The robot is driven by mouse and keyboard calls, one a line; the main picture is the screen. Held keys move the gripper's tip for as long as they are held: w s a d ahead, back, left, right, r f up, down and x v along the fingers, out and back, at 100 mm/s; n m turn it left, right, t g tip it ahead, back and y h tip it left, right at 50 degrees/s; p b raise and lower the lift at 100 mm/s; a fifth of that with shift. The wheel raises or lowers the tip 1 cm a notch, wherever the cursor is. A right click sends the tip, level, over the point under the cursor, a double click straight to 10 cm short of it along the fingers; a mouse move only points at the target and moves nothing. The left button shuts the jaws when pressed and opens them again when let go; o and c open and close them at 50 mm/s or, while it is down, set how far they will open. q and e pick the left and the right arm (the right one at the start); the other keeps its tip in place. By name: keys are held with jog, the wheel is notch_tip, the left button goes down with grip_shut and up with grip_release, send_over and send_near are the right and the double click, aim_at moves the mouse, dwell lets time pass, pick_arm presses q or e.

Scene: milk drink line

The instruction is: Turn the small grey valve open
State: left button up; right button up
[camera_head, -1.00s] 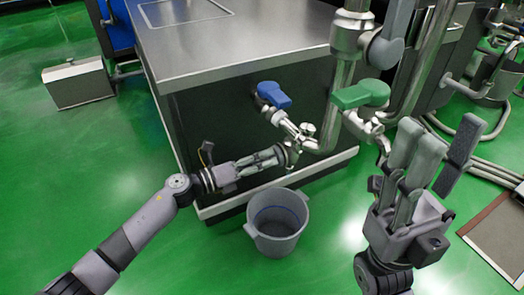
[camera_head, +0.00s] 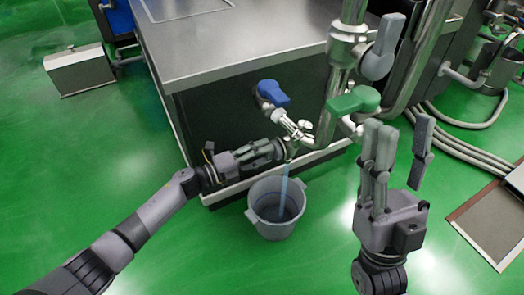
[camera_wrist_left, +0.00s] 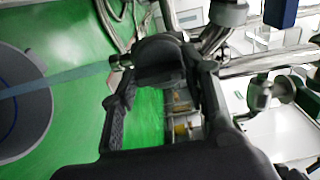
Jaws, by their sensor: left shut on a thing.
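The small grey valve (camera_head: 291,148) sits at the low end of the metal pipework, just above the bucket. My left gripper (camera_head: 277,149) reaches it from the left and is shut on it; the fingers cover most of it in the head view. In the left wrist view, the dark grey valve handle (camera_wrist_left: 160,55) lies between the fingertips. A pale bluish stream (camera_head: 283,192) falls from below the valve into the grey bucket (camera_head: 251,204). The stream also shows in the left wrist view (camera_wrist_left: 65,77). My right gripper (camera_head: 398,152) is open and empty, raised at the right.
A blue-handled valve (camera_head: 272,93), a green-handled valve (camera_head: 354,101) and a larger grey handle (camera_head: 383,48) sit on the pipes above. A steel-topped cabinet (camera_head: 240,45) stands behind.

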dwell(0.3)
pick_arm(q)
jog(key=o, duration=1.1)
jog(key=shift+o, duration=0.2)
jog(key=v, duration=1.2)
